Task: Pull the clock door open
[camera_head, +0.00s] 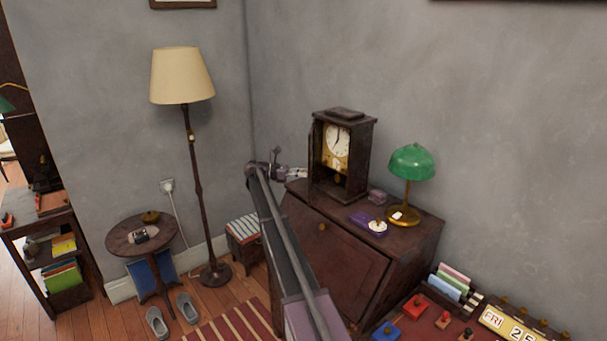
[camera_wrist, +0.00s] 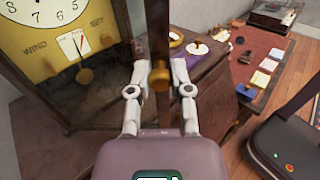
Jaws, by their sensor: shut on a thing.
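The clock (camera_head: 345,181) is a dark wooden case with a white dial and a gold face, standing on the slanted desk. Its narrow dark door (camera_head: 311,160) shows nearly edge-on at the left of the case and appears to stand open. In the wrist view the gold face (camera_wrist: 30,42) and pendulum are close at the left. A round brass knob (camera_wrist: 159,76) on the door's upright edge sits between my fingertips. My gripper (camera_wrist: 158,80) is shut on this knob. In the head view my gripper (camera_head: 298,173) is small, left of the clock.
A green lamp (camera_head: 411,163) and a purple box (camera_head: 363,219) stand on the desk (camera_head: 425,228) right of the clock. A floor lamp (camera_head: 183,78) stands at the left. The grey wall is close behind the clock.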

